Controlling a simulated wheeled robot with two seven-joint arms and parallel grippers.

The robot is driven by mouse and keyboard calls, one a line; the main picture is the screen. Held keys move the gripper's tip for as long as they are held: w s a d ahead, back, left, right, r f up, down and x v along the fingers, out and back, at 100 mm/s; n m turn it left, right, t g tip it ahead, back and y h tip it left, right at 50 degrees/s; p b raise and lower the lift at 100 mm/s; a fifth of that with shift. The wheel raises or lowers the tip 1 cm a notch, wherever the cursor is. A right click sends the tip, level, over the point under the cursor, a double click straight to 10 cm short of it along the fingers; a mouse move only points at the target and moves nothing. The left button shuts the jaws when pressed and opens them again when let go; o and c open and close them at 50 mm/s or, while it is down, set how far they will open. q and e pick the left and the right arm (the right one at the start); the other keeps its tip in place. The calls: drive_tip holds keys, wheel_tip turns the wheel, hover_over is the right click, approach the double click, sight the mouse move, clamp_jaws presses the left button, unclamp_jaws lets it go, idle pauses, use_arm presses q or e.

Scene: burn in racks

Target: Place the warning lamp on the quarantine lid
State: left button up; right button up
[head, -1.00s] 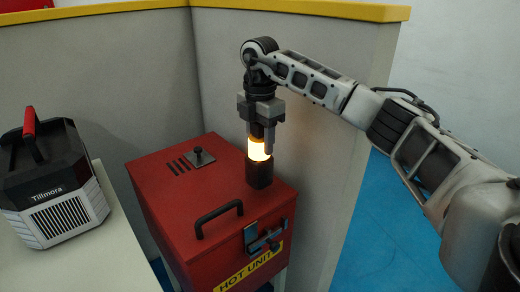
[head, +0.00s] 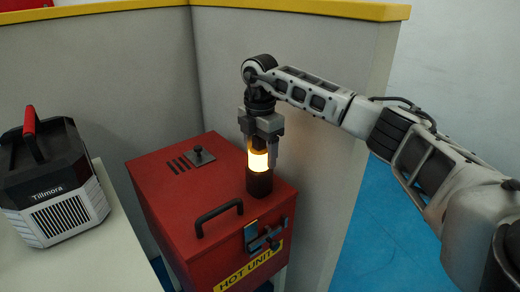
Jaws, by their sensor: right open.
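The warning lamp (head: 259,180) has a dark base and a glowing yellow-white band under an amber top. It stands upright on the red lid (head: 183,209) of the quarantine box marked HOT UNIT, near the lid's right edge. My right gripper (head: 259,156) points straight down over the lamp's top, its fingers around the upper part. It is open, and the fingers hide part of the lamp's top. My left gripper is not in view.
The lid carries a black handle (head: 219,213), a small knob plate (head: 200,157) and slots. A front latch (head: 265,236) sits below. A black and white Tillmora unit (head: 52,185) stands on a pale table at left. Grey partitions (head: 110,85) with yellow caps stand close behind and right.

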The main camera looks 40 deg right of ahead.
wheel_tip(320, 180, up, 12)
drive_tip(key=shift+r, duration=0.2)
drive_tip(key=shift+a+f, duration=0.1)
